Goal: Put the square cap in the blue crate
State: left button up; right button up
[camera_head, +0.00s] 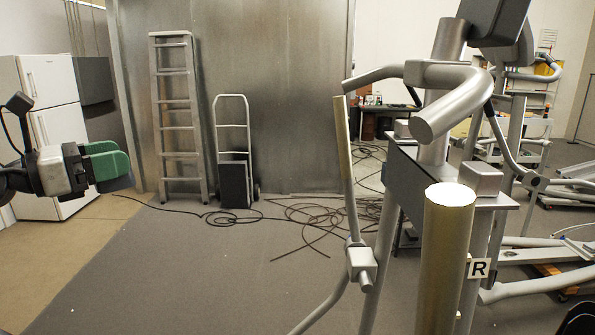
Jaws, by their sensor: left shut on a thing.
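My left gripper (118,168) comes in from the left edge, in front of the white fridge. Its green fingers are shut on a dark grey piece (120,184) that shows at their lower tip. Most of this piece is hidden, and I cannot tell whether it is the square cap. A grey block-shaped cap (481,178) sits on the elliptical frame at the right. The blue crate is not in view. I cannot make out my right gripper.
The elliptical machine (447,260) fills the right foreground. A ladder (177,115) and a hand truck (235,150) stand against the metal wall. Loose cables (320,215) lie on the floor. The grey carpet (190,270) at the front left is clear.

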pick_arm(q)
jog(key=s+d+f, duration=0.2)
jog(key=d+f, duration=0.1)
jog(key=f, duration=0.7)
jog(key=s+d+f, duration=0.1)
jog(key=d+f, duration=0.2)
jog(key=f, duration=0.6)
jog(key=s+f+n+t+y, duration=0.5)
jog(key=s+f+y, duration=0.2)
jog(key=s+f, duration=0.95)
jog(key=d+n+y, duration=0.1)
jog(key=y, duration=0.1)
jog(key=w+d+f+n+y, duration=0.1)
jog(key=d+n+y, duration=0.1)
jog(key=d+n+t+y, duration=0.1)
jog(key=y, duration=0.1)
jog(key=shift+w+d+f+n+y+b, duration=0.2)
jog(key=shift+d+f+n+y+b, duration=0.1)
jog(key=shift+d+f+n+b, duration=0.1)
